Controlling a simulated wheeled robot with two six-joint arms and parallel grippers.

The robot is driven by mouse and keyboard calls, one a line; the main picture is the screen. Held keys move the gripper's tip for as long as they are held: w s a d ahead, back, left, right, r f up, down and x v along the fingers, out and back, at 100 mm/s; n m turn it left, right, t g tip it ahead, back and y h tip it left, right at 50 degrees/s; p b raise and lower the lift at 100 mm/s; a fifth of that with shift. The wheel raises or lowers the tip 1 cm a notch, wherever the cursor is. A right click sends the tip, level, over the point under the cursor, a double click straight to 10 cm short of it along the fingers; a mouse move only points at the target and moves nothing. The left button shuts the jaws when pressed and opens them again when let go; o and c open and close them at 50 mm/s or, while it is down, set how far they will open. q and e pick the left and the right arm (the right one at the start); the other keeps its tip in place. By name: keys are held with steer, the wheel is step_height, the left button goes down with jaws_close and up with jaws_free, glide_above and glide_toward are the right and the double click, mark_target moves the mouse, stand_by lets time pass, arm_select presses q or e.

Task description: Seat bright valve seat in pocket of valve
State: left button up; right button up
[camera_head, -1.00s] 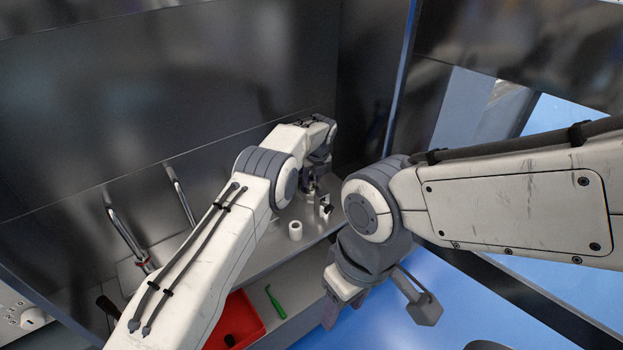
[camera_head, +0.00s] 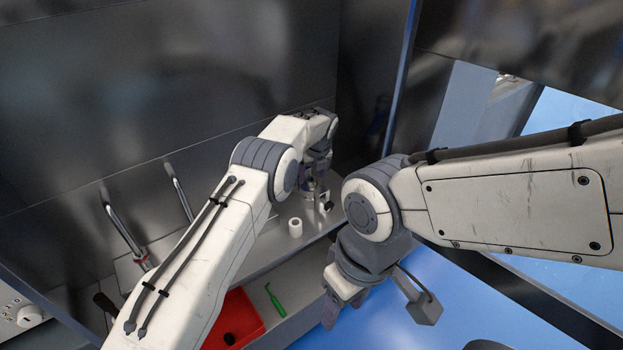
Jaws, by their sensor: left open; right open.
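A small white hollow cylinder (camera_head: 295,227) stands upright on the grey shelf (camera_head: 262,262), its round opening facing up. I cannot tell for sure whether it is the valve seat or the valve. My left gripper (camera_head: 317,193) is open at the back of the shelf, behind and to the right of the cylinder and apart from it. Small light and dark parts show at its fingers, too small and covered to name. My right gripper (camera_head: 342,304) is open and points down in front of the shelf, clear of it.
A red bin (camera_head: 240,318) with a dark round thing in it and a green tool (camera_head: 275,300) lie on the lower level. Two bent metal pipes (camera_head: 125,225) stand at the left against the dark back wall. Blue floor (camera_head: 450,300) is open at the right.

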arm_select(q)
steer(key=a+b+v, duration=0.1)
steer(key=b+v, duration=0.1)
steer(key=v, duration=0.6)
steer(key=shift+d+r, duration=0.4)
steer(key=shift+d, duration=0.15)
steer(key=shift+s, duration=0.15)
steer(key=s+d+r+n+g+h, duration=0.1)
steer(key=s+r+n, duration=0.45)
steer(key=s, duration=0.55)
steer(key=s+d+r+n+h, duration=0.1)
steer(key=s+r+n, duration=0.3)
steer(key=s+n, duration=0.55)
steer(key=s+a+f+n, duration=0.1)
steer(key=s+a+n, duration=0.1)
steer(key=s, duration=0.6)
steer(key=s+a+f+n+g, duration=0.1)
steer(key=s+a+n, duration=0.2)
steer(key=s, duration=0.6)
steer(key=s+a+f+n+g, duration=0.1)
steer(key=s+a+n, duration=0.2)
steer(key=s, duration=0.6)
steer(key=shift+n, duration=0.8)
